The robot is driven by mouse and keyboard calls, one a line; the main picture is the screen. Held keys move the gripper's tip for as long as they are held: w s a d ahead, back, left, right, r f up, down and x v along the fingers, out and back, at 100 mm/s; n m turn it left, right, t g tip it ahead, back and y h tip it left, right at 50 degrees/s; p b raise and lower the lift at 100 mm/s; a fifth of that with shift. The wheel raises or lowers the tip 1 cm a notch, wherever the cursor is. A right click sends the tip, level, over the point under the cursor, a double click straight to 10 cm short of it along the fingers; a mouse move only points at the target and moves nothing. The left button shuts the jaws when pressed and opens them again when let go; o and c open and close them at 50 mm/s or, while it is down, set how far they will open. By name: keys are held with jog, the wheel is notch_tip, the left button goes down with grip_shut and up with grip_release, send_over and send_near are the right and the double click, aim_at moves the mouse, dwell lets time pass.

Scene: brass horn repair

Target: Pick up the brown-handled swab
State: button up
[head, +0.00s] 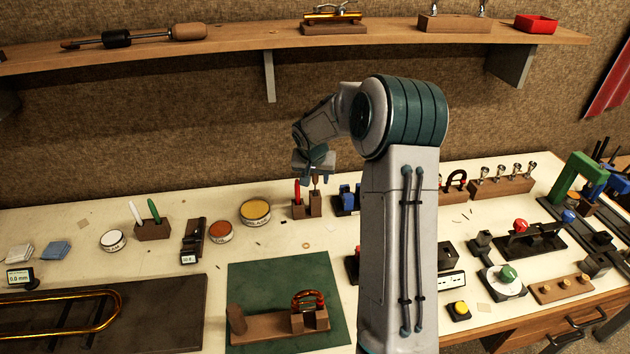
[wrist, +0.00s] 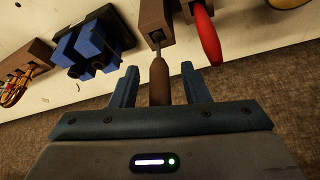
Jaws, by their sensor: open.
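The brown-handled swab (wrist: 159,80) stands in a small wooden holder (wrist: 152,18), with its thin shaft going into the block. It also shows in the head view (head: 316,182), just under my gripper (head: 314,176). In the wrist view my gripper (wrist: 160,85) is open, with one finger on each side of the brown handle and gaps between. A red-handled tool (wrist: 205,35) stands beside it in the same holder area, outside the fingers; it also shows in the head view (head: 297,190). The swab's lower end is hidden in the holder.
A blue fixture on a black base (wrist: 85,48) stands close by. A yellow-topped round tin (head: 255,211) sits left of the holder. A wooden shelf (head: 230,42) runs along the wall above. A green mat (head: 262,285) lies in front, bearing a wooden stand.

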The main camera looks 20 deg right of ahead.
jog(key=shift+f, duration=0.1)
jog(key=shift+c, duration=0.3)
grip_shut()
notch_tip(320, 180, up, 10)
jog(key=shift+r+b, duration=0.1)
jog(key=shift+b, duration=0.75)
